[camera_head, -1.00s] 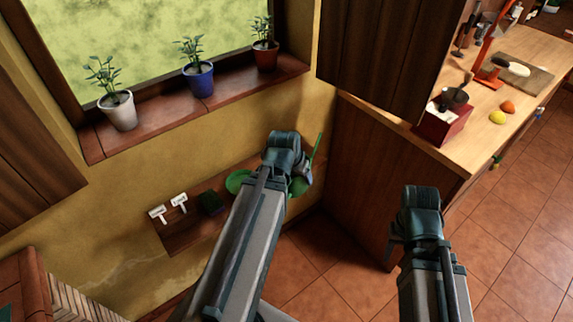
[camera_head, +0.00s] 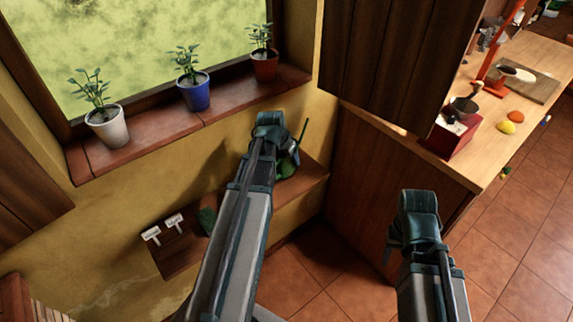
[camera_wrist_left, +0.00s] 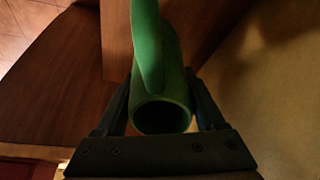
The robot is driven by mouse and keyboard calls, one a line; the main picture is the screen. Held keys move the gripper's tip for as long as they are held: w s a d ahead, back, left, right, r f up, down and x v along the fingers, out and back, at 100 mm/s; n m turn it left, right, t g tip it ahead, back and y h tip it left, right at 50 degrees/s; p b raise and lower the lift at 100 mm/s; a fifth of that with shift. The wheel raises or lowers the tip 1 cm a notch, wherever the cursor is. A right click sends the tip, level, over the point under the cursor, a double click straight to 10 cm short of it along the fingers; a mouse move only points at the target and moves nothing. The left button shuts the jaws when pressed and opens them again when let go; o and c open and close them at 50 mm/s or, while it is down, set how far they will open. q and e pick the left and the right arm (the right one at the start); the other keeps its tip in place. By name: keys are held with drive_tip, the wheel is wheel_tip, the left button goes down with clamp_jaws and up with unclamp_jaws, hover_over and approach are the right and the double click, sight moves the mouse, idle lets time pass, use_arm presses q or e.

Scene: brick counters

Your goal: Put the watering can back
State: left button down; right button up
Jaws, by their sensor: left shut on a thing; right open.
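The green watering can (camera_head: 286,169) is at the right part of the low wooden wall shelf (camera_head: 311,182), largely hidden behind my left arm. A thin green part of it sticks up to the right. I cannot tell whether it touches the shelf. My left gripper (camera_head: 287,152) is shut on the can. In the left wrist view the green can (camera_wrist_left: 150,55) runs between the two dark fingers of my left gripper (camera_wrist_left: 162,112), with a round open end facing the camera. My right gripper (camera_head: 403,240) is open and empty, in front of the wooden cabinet side.
Two white labels (camera_head: 151,234) and a small dark green item (camera_head: 207,220) are at the shelf's left part. White, blue and red potted plants stand on the windowsill (camera_head: 150,135) above. A wooden cabinet (camera_head: 385,185) stands right of the shelf. Tiled floor (camera_head: 325,265) lies below.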

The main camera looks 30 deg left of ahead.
use_arm(q)
drive_tip(key=shift+f, duration=0.1)
use_arm(e)
drive_tip(key=shift+f, duration=0.1)
use_arm(q)
drive_tip(key=shift+s+f+b, duration=0.1)
drive_tip(key=shift+f+b, duration=0.25)
drive_tip(key=shift+b, duration=0.1)
wheel_tip(320, 180, down, 3)
drive_tip(key=b, duration=0.2)
drive_tip(key=shift+r+b, duration=0.15)
drive_tip(key=shift+b, duration=0.2)
use_arm(e)
drive_tip(key=f, duration=0.2)
drive_tip(key=d+f, duration=0.1)
drive_tip(key=shift+w+d+f, duration=0.1)
drive_tip(key=shift+w+f, duration=0.05)
drive_tip(key=shift+w, duration=0.1)
